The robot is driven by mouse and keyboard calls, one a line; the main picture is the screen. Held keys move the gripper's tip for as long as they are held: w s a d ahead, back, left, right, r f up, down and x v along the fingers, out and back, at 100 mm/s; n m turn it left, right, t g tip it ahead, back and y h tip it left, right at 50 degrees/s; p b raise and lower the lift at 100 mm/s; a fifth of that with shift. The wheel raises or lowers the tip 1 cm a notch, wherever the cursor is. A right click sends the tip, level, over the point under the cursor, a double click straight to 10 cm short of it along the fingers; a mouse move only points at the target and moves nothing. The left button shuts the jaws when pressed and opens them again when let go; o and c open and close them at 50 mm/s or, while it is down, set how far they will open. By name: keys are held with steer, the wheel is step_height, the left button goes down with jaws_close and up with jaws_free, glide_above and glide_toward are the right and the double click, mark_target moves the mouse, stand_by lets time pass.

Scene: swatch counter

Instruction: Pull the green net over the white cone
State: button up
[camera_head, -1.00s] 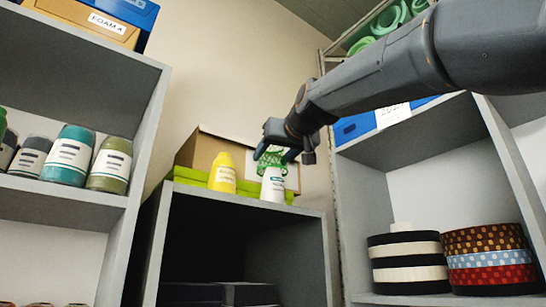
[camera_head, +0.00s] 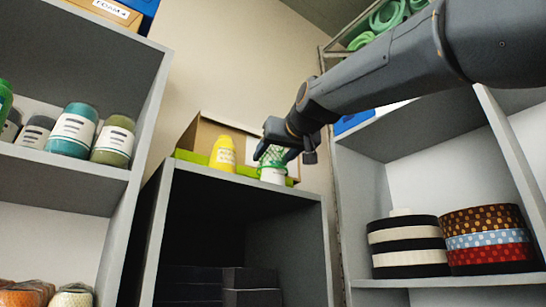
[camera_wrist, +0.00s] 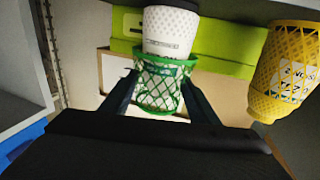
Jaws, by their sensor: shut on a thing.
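The white cone (camera_head: 272,175) stands upright on top of the grey cabinet. The green net (camera_head: 273,157) is around its upper part, and the lower white band with its label is bare. In the wrist view the white cone (camera_wrist: 170,30) sticks out of the green net's rim (camera_wrist: 165,62), and pale patches show through the mesh. My gripper (camera_head: 275,150) is shut on the green net from above, with one dark finger on each side of it in the wrist view (camera_wrist: 158,98). The fingertips' exact contact is partly hidden.
A yellow cone (camera_head: 223,153) stands close to the left of the white one; it is at the right in the wrist view (camera_wrist: 285,70). A green box (camera_wrist: 125,47) and a cardboard box (camera_head: 205,133) lie behind. Shelves with jars (camera_head: 72,130) and ribbon rolls (camera_head: 408,247) flank the cabinet.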

mark_target(278, 163)
steer(key=shift+f+b, duration=1.4)
steer(key=shift+f, duration=0.2)
steer(key=o, duration=1.2)
steer(key=shift+s, duration=0.1)
steer(key=b+v, duration=0.1)
steer(key=v, duration=0.2)
steer(key=b+v, duration=0.2)
steer(key=shift+s+d+f, duration=0.2)
steer(key=shift+s, duration=0.2)
steer(key=shift+s+d+b, duration=0.1)
steer(key=shift+s+b, duration=0.2)
steer(key=shift+b, duration=0.35)
steer(key=shift+s+d+r+b, duration=0.1)
steer(key=shift+s+d+b, duration=0.1)
steer(key=shift+s+b, duration=0.35)
